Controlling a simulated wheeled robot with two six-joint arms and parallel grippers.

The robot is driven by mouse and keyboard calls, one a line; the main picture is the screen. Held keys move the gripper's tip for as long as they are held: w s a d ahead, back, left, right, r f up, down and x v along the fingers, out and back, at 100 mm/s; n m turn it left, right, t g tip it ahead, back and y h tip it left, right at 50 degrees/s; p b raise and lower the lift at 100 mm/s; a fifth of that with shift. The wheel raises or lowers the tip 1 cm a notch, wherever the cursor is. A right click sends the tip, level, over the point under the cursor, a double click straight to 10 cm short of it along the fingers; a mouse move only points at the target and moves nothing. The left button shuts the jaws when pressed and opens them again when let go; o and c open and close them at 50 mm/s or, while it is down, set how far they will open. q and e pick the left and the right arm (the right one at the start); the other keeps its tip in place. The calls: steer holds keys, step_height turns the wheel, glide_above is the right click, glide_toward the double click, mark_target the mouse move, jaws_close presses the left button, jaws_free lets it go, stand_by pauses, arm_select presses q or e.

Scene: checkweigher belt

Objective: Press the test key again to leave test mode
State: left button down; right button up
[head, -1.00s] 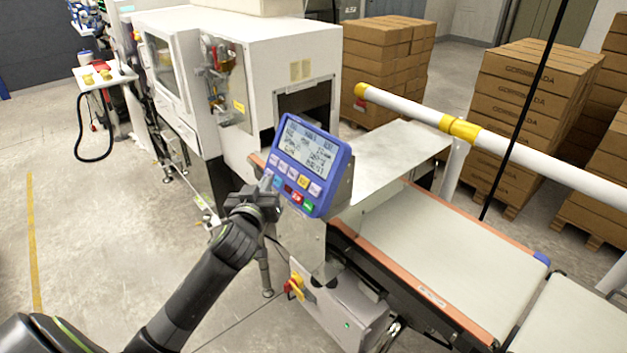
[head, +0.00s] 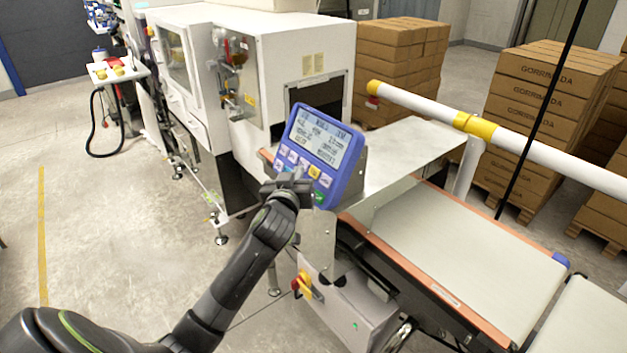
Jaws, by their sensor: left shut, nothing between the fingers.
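The blue control panel (head: 322,150) of the checkweigher stands tilted in the middle of the head view. Its lit screen (head: 318,140) shows several lines of text, too small to read surely. Under the screen is a row of pale keys, with one yellow key (head: 314,171) and a green key (head: 319,197) lower down. My left gripper (head: 288,178) is shut and empty at the panel's lower left. It covers part of the lower keys, so I cannot tell which key is the test key or whether the fingertips touch one. My right gripper is not in view.
The belt (head: 465,255) runs to the lower right of the panel. A white guard rail (head: 550,150) with yellow bands crosses above it. A red and yellow switch (head: 305,284) sits on the box below. Stacked cartons (head: 540,95) stand behind. The floor at left is open.

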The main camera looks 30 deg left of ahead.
mark_target(310, 167)
arm_select(q)
steer(key=shift+w+d+f+b, duration=0.3)
steer(key=shift+w+f, duration=0.1)
steer(key=shift+w, duration=0.35)
stand_by(1.6)
steer(key=shift+w+d+f, duration=0.15)
steer(key=shift+w+f, duration=0.05)
steer(key=shift+w, duration=0.15)
steer(key=shift+w+d+f+b, duration=0.2)
steer(key=shift+w+b, duration=0.1)
steer(key=shift+b, duration=0.15)
stand_by(0.5)
steer(key=shift+a+r, duration=0.1)
steer(key=shift+s+a+r+p, duration=0.2)
steer(key=shift+s+r+p, duration=0.1)
steer(key=shift+s+p, duration=0.25)
steer(key=shift+s, duration=0.15)
